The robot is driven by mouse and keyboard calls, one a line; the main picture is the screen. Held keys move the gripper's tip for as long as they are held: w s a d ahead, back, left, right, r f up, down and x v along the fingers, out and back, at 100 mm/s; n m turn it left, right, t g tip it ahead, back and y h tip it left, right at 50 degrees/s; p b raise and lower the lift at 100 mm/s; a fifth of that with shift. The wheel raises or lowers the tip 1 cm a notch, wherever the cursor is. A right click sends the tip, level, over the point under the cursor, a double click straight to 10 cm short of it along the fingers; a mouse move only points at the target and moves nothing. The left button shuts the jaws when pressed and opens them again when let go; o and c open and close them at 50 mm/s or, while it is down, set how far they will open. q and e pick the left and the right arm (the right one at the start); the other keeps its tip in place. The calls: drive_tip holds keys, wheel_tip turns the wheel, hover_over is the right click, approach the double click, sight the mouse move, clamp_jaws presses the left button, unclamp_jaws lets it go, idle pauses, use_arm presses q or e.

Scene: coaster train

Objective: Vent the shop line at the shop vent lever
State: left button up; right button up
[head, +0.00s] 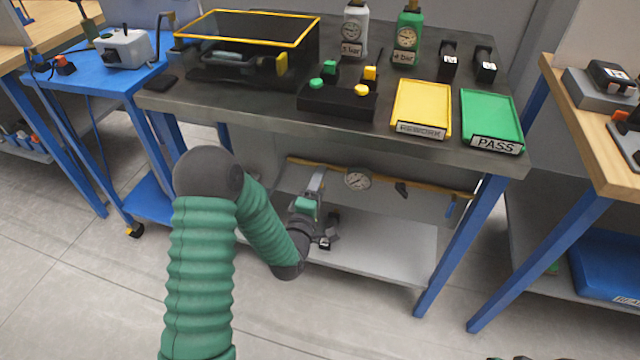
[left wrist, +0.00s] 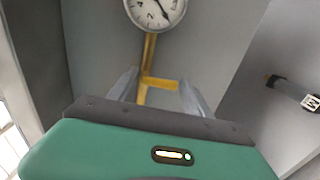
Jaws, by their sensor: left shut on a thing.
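A yellow pipe (head: 430,187) runs under the front of the grey bench, with a round dial gauge (head: 357,179) on it. My left gripper (head: 318,180) reaches under the bench to the pipe, left of the gauge. In the left wrist view the left gripper (left wrist: 161,88) has a short yellow bar (left wrist: 162,83) between its fingers, and it is shut on it. The bar meets the yellow pipe below the gauge (left wrist: 157,8). I cannot tell if this bar is the shop vent lever. A dark fitting (head: 402,189) and a blue handle (head: 450,207) are farther right.
The bench top (head: 235,105) is above my forearm. It carries a yellow REWORK tray (head: 422,103), a green PASS tray (head: 490,112) and a black button box (head: 338,102). A lower shelf (head: 390,250) lies beneath the pipe. A blue bench leg (head: 460,245) stands right.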

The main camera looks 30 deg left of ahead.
use_arm(q)
drive_tip(key=o, duration=0.9)
drive_tip(key=shift+s+a+f, duration=0.1)
drive_tip(key=shift+s+f, duration=0.05)
drive_tip(key=shift+f, duration=0.15)
drive_tip(key=o, duration=0.5)
drive_tip(key=shift+r, duration=0.1)
drive_tip(key=shift+c, duration=0.2)
drive_tip(key=p+v, duration=0.9)
drive_tip(key=v, duration=0.7)
drive_tip(key=shift+s, duration=0.3)
